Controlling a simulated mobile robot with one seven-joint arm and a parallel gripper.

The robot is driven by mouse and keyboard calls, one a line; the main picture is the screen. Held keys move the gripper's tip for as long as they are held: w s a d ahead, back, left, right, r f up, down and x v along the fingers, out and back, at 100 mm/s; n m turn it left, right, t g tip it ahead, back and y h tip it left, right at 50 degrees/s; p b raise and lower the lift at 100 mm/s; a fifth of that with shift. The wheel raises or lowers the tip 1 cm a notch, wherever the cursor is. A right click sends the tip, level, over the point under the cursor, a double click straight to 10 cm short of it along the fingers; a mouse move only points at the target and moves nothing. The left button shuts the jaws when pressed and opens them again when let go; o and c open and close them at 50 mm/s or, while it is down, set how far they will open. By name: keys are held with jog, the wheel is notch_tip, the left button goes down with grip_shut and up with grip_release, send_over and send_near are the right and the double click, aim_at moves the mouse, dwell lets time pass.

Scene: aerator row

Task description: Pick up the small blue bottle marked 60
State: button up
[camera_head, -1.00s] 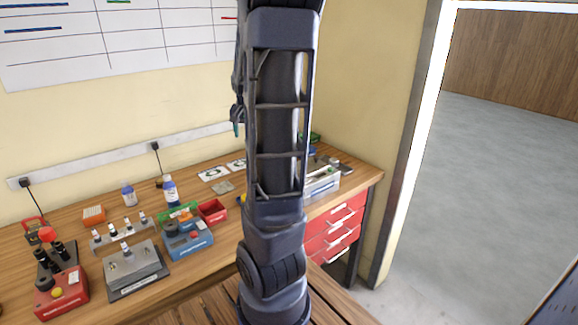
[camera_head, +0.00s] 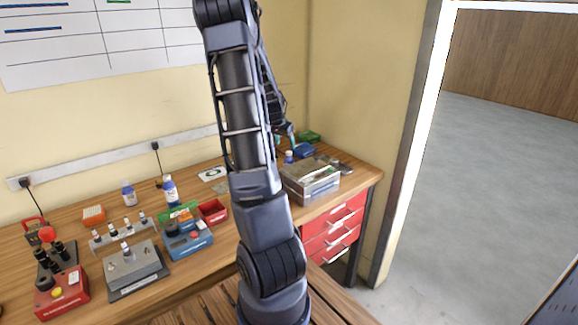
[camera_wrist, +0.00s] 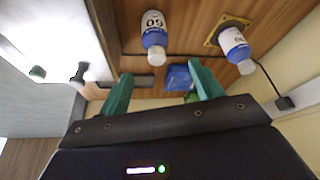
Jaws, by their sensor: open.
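In the wrist view a small bottle with a white cap and a blue-and-white label marked 60 (camera_wrist: 155,32) stands on the wooden bench, beyond my open fingertips. A small blue bottle with a white cap (camera_head: 288,158) shows beside my arm in the head view. A second similar bottle (camera_wrist: 234,43) stands on a yellow-edged plate to the right in the wrist view; its number is hard to read. My gripper (camera_wrist: 161,85) has green fingers, spread and empty, with neither bottle between them.
A grey metal box (camera_head: 310,178) stands close to the small bottle, at the bench's right end. A blue bin (camera_head: 304,150) and a green one (camera_head: 308,137) lie behind. Two larger blue bottles (camera_head: 171,190), a red bin (camera_head: 212,211) and devices stand to the left.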

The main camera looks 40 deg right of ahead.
aim_at(289, 152)
jog(key=x, duration=0.9)
jog(key=shift+s+d+f, duration=0.15)
jog(key=shift+s+f, duration=0.05)
jog(key=shift+f, duration=0.2)
jog(key=c, duration=1.1)
jog(key=shift+o, duration=0.2)
jog(key=shift+r, duration=0.1)
